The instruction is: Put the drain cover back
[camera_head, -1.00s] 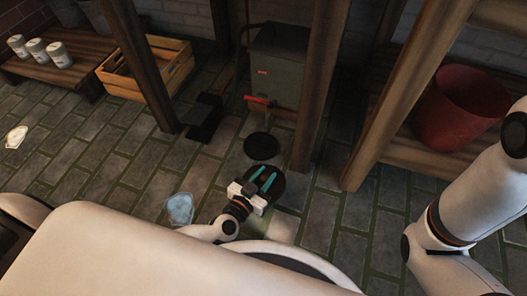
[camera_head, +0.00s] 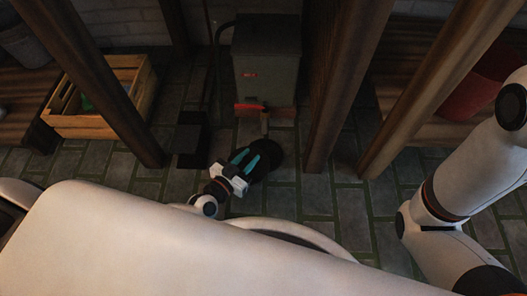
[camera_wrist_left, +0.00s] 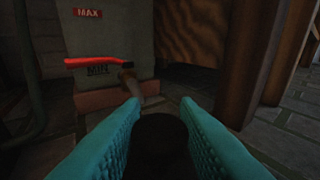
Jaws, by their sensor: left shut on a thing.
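My left gripper (camera_head: 247,160), with teal fingers, reaches low over the floor below the grey box. It is shut on the drain cover (camera_head: 272,163), a dark round disc that shows just beyond and beside the fingers. In the left wrist view, a black rounded part of the drain cover (camera_wrist_left: 160,145) sits between the two teal fingers. The dark round drain opening is not distinct from the cover in the head view; I cannot tell whether they overlap. My right arm stands at the right, its gripper out of view.
A grey box (camera_head: 266,65) with a red lever (camera_head: 250,106) and a spout stands just behind the cover. Wooden posts (camera_head: 345,85) rise on both sides. A wooden crate (camera_head: 95,125) is at the left, a red bucket (camera_head: 480,85) at the right. Tiled floor (camera_head: 310,195) is free in front.

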